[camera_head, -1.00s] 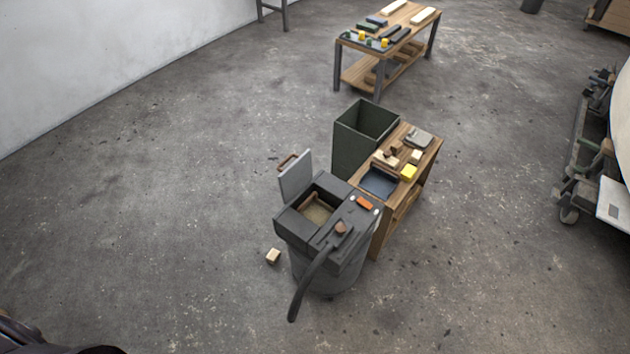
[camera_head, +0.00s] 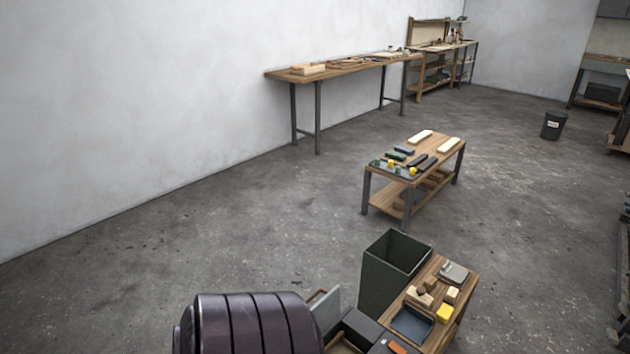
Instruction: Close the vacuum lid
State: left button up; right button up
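The vacuum (camera_head: 362,326) is at the bottom edge of the head view, with only its dark top showing and the rest cut off. Its grey lid (camera_head: 328,311) stands up, open, on the left side of the vacuum's top. A brown handle shows behind the lid's upper edge. Part of the opening shows at the bottom edge. Neither of my grippers is in view.
A dark green open bin (camera_head: 385,285) stands behind the vacuum. A small wooden bench (camera_head: 462,298) with blocks and a blue tray (camera_head: 412,323) is on its right. A low table (camera_head: 440,150) stands farther back. The floor to the left is clear.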

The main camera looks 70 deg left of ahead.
aim_at(328, 309)
jog(key=k+j, duration=0.1)
jog(key=j, duration=0.4)
jog(key=k+j, duration=0.1)
jog(key=j, duration=0.35)
jog(key=k+j, duration=0.1)
jog(key=j, duration=0.4)
jog(key=k+j, duration=0.1)
jog(key=j, duration=0.35)
jog(key=k+j, duration=0.1)
jog(key=j, duration=0.4)
jog(key=k+j, duration=0.15)
jog(key=j, duration=0.3)
jog(key=k+j, duration=0.1)
jog(key=j, duration=0.4)
jog(key=k+l+z, duration=0.2)
jog(key=k, duration=0.25)
